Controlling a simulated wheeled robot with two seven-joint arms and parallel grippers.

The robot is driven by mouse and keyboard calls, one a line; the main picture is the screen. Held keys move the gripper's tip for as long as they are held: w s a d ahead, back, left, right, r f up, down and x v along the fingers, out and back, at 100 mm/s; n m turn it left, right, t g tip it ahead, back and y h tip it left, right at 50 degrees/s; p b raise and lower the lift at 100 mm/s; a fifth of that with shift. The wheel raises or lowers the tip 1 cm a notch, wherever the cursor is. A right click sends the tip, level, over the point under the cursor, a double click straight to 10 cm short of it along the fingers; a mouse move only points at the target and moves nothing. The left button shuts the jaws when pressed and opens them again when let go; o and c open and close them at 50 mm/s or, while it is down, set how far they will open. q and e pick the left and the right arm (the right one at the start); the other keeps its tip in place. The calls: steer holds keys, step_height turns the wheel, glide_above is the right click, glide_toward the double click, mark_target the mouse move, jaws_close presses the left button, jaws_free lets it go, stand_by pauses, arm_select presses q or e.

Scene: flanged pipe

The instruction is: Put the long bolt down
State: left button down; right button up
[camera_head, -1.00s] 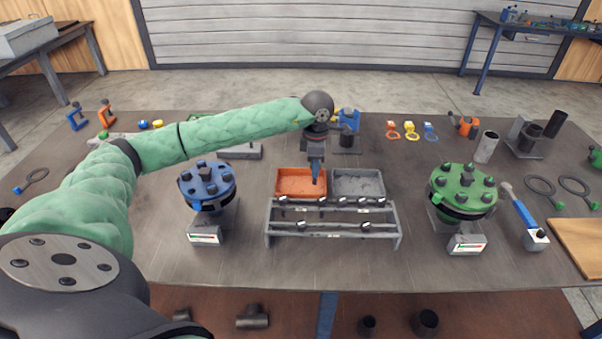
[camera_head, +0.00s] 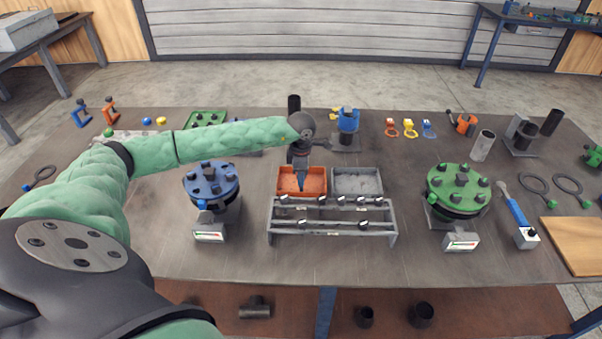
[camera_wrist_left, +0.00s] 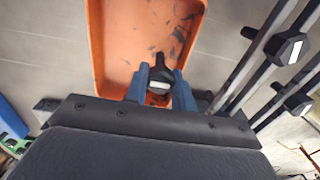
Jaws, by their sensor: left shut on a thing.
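My left gripper (camera_head: 300,186) points down over the orange tray (camera_head: 317,181) on the table. In the left wrist view the gripper (camera_wrist_left: 161,88) has its blue fingers shut on a dark bolt (camera_wrist_left: 159,70), whose black head shows between them. The orange tray (camera_wrist_left: 103,50) lies right below, and the bolt is over its near part. I cannot tell whether the bolt touches the tray floor. My right gripper is not in view.
A grey tray (camera_head: 358,181) stands right beside the orange one. A grey rack (camera_head: 330,240) with several bolts stands in front of both. A blue flange (camera_head: 211,184) is to the left and a green flange (camera_head: 458,188) to the right.

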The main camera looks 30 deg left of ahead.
arm_select(q)
steer(key=shift+f, duration=0.1)
steer(key=shift+f, duration=0.1)
stand_by(0.3)
steer(key=c, duration=1.2)
jaws_free()
steer(key=shift+o, duration=0.2)
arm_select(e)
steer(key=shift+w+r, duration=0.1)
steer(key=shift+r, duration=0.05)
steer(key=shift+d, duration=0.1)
